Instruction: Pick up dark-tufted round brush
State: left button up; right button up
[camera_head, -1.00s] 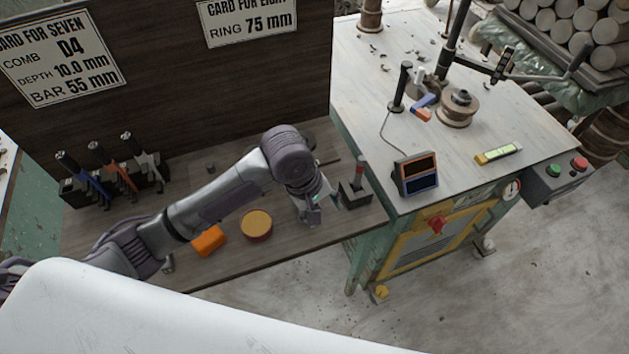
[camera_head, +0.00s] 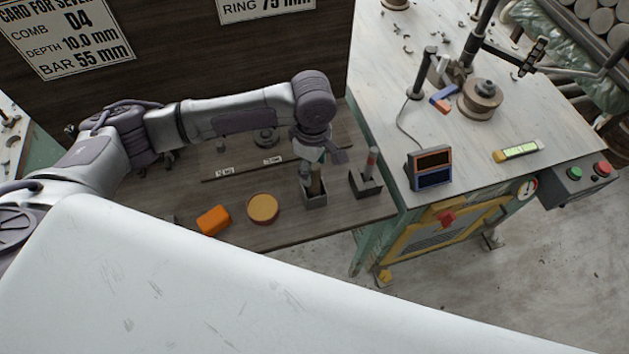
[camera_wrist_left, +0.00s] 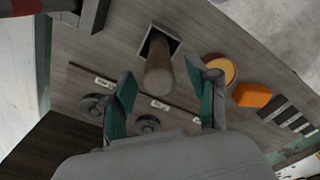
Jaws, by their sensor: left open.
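A pale wooden handle (camera_head: 316,183) stands upright in a small dark square holder (camera_head: 315,201) on the bench. In the left wrist view the same handle (camera_wrist_left: 158,70) points up toward the camera from the square opening. No dark tuft shows, so I cannot tell whether this is the dark-tufted round brush; its lower end is hidden in the holder. My left gripper (camera_head: 312,165) is open just above the handle. In the wrist view its teal-padded fingers (camera_wrist_left: 163,78) stand on either side of the handle, apart from it. My right gripper is out of view.
A second holder (camera_head: 368,189) with a red-tipped tool (camera_head: 371,160) stands close to the right. A round yellow-topped tub (camera_head: 263,208) and an orange block (camera_head: 214,220) lie to the left. A dark upright panel (camera_head: 200,50) backs the bench.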

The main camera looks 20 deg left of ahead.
aim_at(314, 179)
pick_arm(q)
jog(key=shift+d+f+p, duration=0.15)
jog(key=shift+f+p, duration=0.5)
jog(key=shift+f, duration=2.1)
grip_shut()
